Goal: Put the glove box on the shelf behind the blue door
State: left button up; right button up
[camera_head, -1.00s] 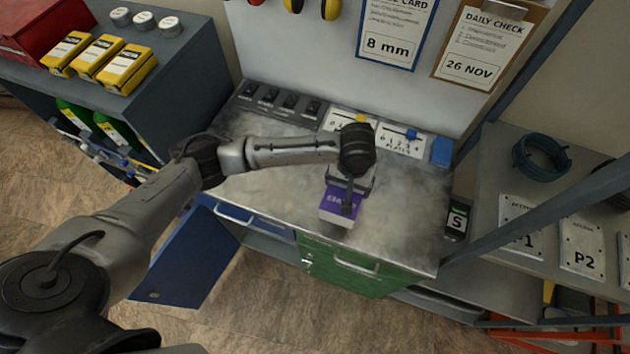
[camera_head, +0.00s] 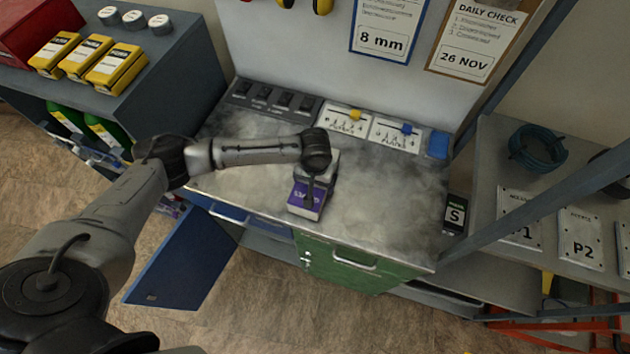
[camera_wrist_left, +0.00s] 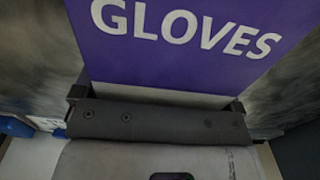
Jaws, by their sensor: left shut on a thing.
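The glove box (camera_head: 306,199) is purple and white and shows over the front part of the workbench top (camera_head: 385,200). Its purple face with the word GLOVES fills the upper part of the left wrist view (camera_wrist_left: 180,65). My left gripper (camera_head: 313,183) is shut on the glove box from above. I cannot tell whether the box touches the bench top. The blue door (camera_head: 182,262) hangs open at the left front of the bench, below a blue drawer front. The shelf behind it is hidden under the bench top. My right gripper is not in view.
A green door (camera_head: 350,268) closes the cabinet's right part. Switches and sliders (camera_head: 352,120) line the bench's back edge. A dark shelf unit (camera_head: 135,85) with yellow boxes stands left. A blue-grey post (camera_head: 520,215) and a side bench stand right. The floor before the cabinet is clear.

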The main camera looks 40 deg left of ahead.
pick_arm(q)
jog(key=shift+f, duration=0.3)
jog(key=shift+f, duration=0.1)
jog(key=o, duration=0.8)
jog(key=shift+f, duration=0.1)
jog(key=shift+o, duration=0.2)
notch_tip(320, 180, up, 12)
jog(key=shift+r+p, duration=0.15)
jog(key=shift+p, duration=0.55)
